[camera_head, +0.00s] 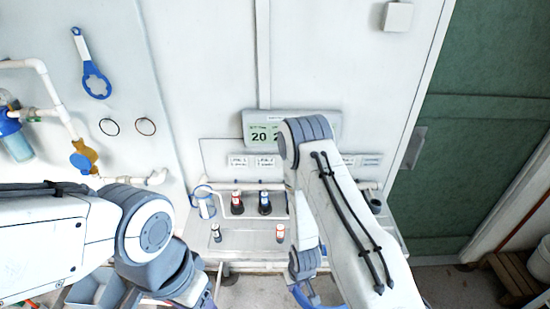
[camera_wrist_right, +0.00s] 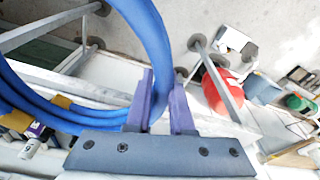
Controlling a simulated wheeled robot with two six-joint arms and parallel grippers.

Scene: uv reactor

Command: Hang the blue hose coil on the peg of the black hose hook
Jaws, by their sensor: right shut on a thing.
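My right gripper (camera_wrist_right: 163,90) is shut on the blue hose coil (camera_wrist_right: 152,30). In the right wrist view the hose passes between the two purple fingers, and its loops curve up and away to the left. In the head view a short blue arc of the coil (camera_head: 304,297) shows at the bottom edge, below my right wrist; the rest is cut off. The right fingers are not clear there. My left arm comes in from the left, and its gripper is below the frame. I cannot make out the black hose hook or its peg in either view.
A bench with a grey panel (camera_head: 250,235) holds several small bottles, with a display (camera_head: 262,131) behind. A green door (camera_head: 480,130) is at right. The wrist view shows a red container (camera_wrist_right: 222,92).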

